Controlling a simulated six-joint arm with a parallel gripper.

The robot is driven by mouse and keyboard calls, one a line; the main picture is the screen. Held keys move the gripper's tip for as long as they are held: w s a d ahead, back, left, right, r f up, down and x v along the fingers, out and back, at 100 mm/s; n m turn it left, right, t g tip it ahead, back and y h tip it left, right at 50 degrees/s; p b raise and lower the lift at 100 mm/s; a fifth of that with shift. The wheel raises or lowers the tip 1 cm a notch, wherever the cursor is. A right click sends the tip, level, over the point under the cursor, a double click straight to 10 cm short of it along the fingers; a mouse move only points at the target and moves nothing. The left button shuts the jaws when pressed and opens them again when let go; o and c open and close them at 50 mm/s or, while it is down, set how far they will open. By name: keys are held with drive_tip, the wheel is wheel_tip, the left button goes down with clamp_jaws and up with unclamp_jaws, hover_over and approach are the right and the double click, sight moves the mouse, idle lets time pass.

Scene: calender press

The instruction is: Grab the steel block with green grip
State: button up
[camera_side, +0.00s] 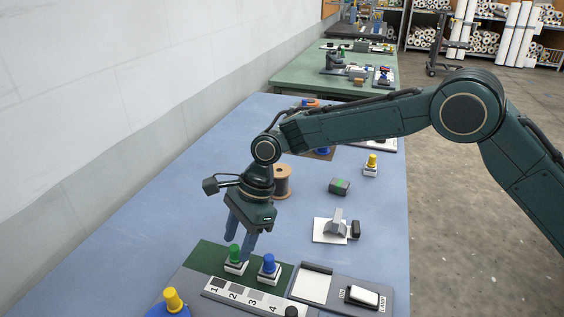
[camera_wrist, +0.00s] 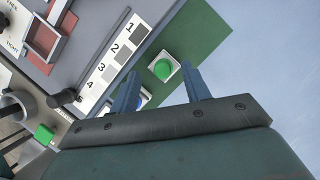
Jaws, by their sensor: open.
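The steel block with the green grip (camera_side: 235,256) stands upright on the dark green mat (camera_side: 208,256) in the side view. In the wrist view its green top (camera_wrist: 163,69) shows from above, on a pale square base. My gripper (camera_side: 241,245) is open and points down over it. In the wrist view the gripper's fingertips (camera_wrist: 160,74) are apart, with the green grip appearing between and slightly beyond them. I cannot tell the exact height gap, and nothing is held.
A block with a blue grip (camera_side: 268,266) stands close to the right, partly behind a finger in the wrist view. A numbered strip (camera_side: 243,299) lies in front. A yellow-grip piece (camera_side: 173,300) stands front left. A wooden spool (camera_side: 282,182) stands behind my gripper.

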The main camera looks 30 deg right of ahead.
sight(236, 247)
drive_tip(key=shift+x, duration=2.45)
drive_tip(key=c, duration=0.8)
